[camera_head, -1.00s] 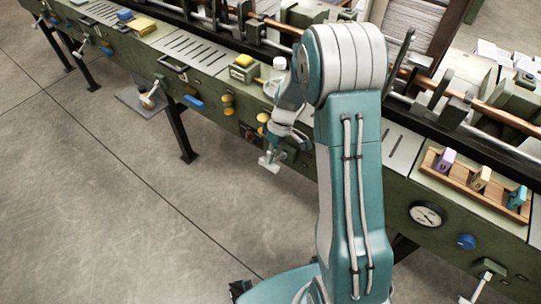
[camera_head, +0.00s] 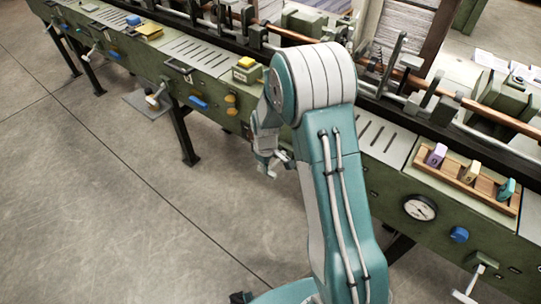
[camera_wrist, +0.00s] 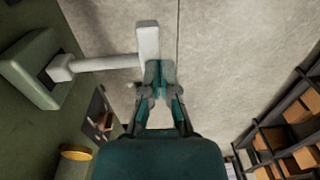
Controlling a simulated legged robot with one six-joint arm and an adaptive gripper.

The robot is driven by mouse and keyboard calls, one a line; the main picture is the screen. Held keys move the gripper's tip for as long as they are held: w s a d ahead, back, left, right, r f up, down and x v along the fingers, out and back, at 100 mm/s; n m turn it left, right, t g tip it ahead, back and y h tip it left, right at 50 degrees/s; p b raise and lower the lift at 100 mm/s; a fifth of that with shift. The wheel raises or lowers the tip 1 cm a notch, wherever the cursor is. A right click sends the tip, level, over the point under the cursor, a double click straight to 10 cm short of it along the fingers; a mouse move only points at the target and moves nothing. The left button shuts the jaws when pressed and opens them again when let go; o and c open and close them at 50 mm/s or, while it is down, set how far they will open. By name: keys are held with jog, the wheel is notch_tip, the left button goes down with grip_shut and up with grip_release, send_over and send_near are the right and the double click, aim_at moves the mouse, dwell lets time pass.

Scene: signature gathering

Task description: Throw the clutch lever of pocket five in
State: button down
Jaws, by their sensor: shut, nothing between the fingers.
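A clutch lever shows in the wrist view: a pale crossbar handle (camera_wrist: 148,44) on a light shaft (camera_wrist: 100,63) from a green block (camera_wrist: 28,72) on the machine's side. My gripper (camera_wrist: 158,72) is shut and empty, its fingertips at the lower end of the handle; I cannot tell if they touch. In the head view my gripper (camera_head: 268,168) hangs beside the machine front, and my arm hides part of that front. Similar levers show at the left (camera_head: 155,96) and lower right (camera_head: 470,284). No pocket number is readable.
The green machine (camera_head: 385,180) runs across the view. A wooden rack (camera_head: 462,182) with coloured blocks, a gauge (camera_head: 420,208) and a blue knob (camera_head: 459,234) are on the right. The concrete floor (camera_head: 110,190) in front is clear.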

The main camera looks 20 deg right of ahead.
jog(key=shift+f, duration=2.45)
jog(key=shift+s+f, duration=0.15)
jog(key=shift+s, duration=0.05)
jog(key=s+a+r, duration=0.1)
jog(key=a+r, duration=0.1)
jog(key=r, duration=0.4)
jog(key=s+a+r, duration=0.2)
jog(key=a+r, duration=0.1)
jog(key=r, duration=0.4)
